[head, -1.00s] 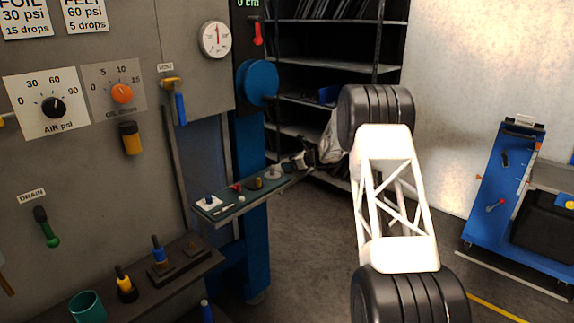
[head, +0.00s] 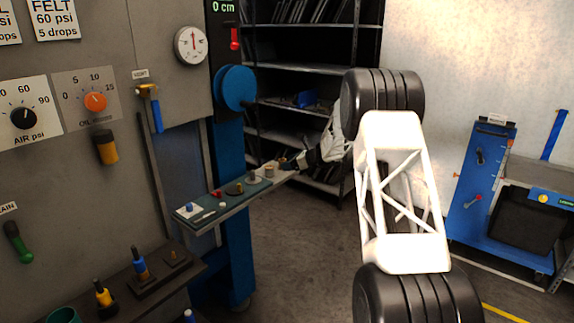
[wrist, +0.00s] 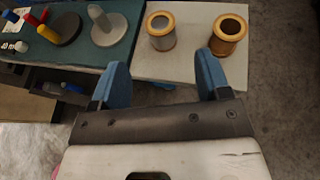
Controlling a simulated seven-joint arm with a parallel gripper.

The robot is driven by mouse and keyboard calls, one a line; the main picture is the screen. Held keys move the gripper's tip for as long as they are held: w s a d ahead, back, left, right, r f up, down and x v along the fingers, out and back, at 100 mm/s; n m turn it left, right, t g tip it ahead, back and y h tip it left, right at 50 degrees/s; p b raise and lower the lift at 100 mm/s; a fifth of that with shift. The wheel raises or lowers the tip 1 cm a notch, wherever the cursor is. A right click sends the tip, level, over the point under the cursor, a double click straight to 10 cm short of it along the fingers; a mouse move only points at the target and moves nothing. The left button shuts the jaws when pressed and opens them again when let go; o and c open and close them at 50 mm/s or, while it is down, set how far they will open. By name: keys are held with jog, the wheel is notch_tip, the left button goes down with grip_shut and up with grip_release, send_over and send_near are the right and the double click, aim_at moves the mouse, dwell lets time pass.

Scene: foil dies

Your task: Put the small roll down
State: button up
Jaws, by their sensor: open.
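Two rolls stand upright on the bare pale end of the narrow shelf. In the wrist view, a grey-wound roll with wooden rims (wrist: 161,32) is on the left, and a copper-brown roll (wrist: 228,35) is on the right. The grey one looks slightly smaller. My gripper (wrist: 160,65) is open, its blue fingers apart and nothing held between them. The grey roll is just beyond the fingertips, roughly in line with the gap. The copper roll is beyond the right finger. In the head view my gripper (head: 296,164) is at the shelf's far end, with a roll (head: 269,170) beside it.
The shelf's green mat (wrist: 75,52) holds a grey peg on a disc (wrist: 108,25), a dark disc (wrist: 62,27) and several small coloured parts. Dark racks (head: 310,60) stand behind. A blue cart (head: 480,190) is at right. Floor beside the shelf is clear.

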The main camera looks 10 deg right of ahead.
dwell(0.7)
jog(key=s+a+r+n+g+h, duration=0.15)
jog(key=s+r+n, duration=0.35)
jog(key=s, duration=0.8)
jog(key=s+a+r+n+g+h, duration=0.1)
jog(key=s+r+n+h, duration=0.15)
jog(key=s+r, duration=0.8)
jog(key=s+a+r+n+g+h, duration=0.15)
jog(key=s+r+n, duration=0.3)
jog(key=s, duration=1.05)
jog(key=s+d+f+n+h, duration=0.1)
jog(key=s+n, duration=0.3)
jog(key=s, duration=0.9)
jog(key=s+d+f+n+h, duration=0.2)
jog(key=s+d+n+h, duration=0.1)
jog(key=s, duration=1.1)
jog(key=s+d+f+n+h, duration=0.1)
jog(key=s+n, duration=0.3)
jog(key=s, duration=1)
jog(key=shift+s+d+f+n+h, duration=0.2)
jog(key=shift+d+f+n+h, duration=0.2)
jog(key=shift+d+h, duration=0.4)
